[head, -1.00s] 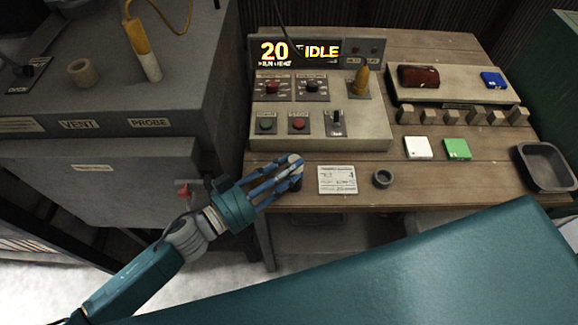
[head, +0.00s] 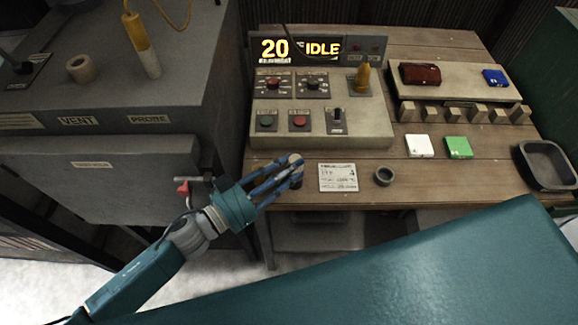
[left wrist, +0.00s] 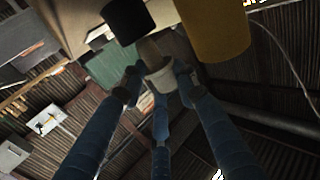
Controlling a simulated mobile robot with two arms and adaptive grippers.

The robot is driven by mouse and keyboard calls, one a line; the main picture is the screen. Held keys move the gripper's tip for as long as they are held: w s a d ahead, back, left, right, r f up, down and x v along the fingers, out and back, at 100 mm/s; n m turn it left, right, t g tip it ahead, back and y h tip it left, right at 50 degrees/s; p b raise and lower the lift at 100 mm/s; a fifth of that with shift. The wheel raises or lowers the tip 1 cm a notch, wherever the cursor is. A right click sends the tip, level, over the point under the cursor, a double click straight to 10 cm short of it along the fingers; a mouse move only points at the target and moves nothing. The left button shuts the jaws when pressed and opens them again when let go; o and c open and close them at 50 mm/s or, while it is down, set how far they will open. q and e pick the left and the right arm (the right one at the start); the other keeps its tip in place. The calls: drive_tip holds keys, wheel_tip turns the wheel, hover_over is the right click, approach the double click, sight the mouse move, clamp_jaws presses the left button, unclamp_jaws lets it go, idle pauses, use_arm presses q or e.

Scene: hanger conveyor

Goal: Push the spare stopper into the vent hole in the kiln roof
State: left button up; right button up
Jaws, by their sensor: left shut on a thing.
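My left gripper (head: 290,172) is at the front left edge of the bench. Its blue fingers are shut on a pale stopper (head: 295,159), which is mostly hidden in the head view. In the left wrist view the stopper (left wrist: 162,76) sits between the fingertips. On the kiln roof (head: 195,45) a tan, hollow-topped collar (head: 80,69) stands behind the VENT label (head: 78,121); the hole's inside is not clear. The gripper is well to the right of the collar and nearer the front. My right gripper is not in view.
A yellow-and-white probe (head: 141,45) with a cable stands on the kiln roof. The control panel (head: 375,135) reads 20 and IDLE.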

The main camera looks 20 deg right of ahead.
use_arm(q)
drive_tip(key=shift+f+b, duration=0.55)
drive_tip(key=shift+f, duration=0.2)
idle(0.8)
drive_tip(key=shift+s+f, duration=0.2)
drive_tip(key=shift+f, duration=0.15)
drive_tip(key=shift+r, duration=0.15)
drive_tip(key=shift+w+r+p, duration=0.2)
drive_tip(key=shift+r+p, duration=0.2)
drive_tip(key=shift+p, duration=0.1)
drive_tip(key=shift+r+p, duration=0.55)
drive_tip(key=shift+r, duration=0.15)
drive_tip(key=shift+f, duration=0.15)
drive_tip(key=shift+f+b, duration=0.45)
drive_tip(key=shift+f, duration=0.3)
idle(0.8)
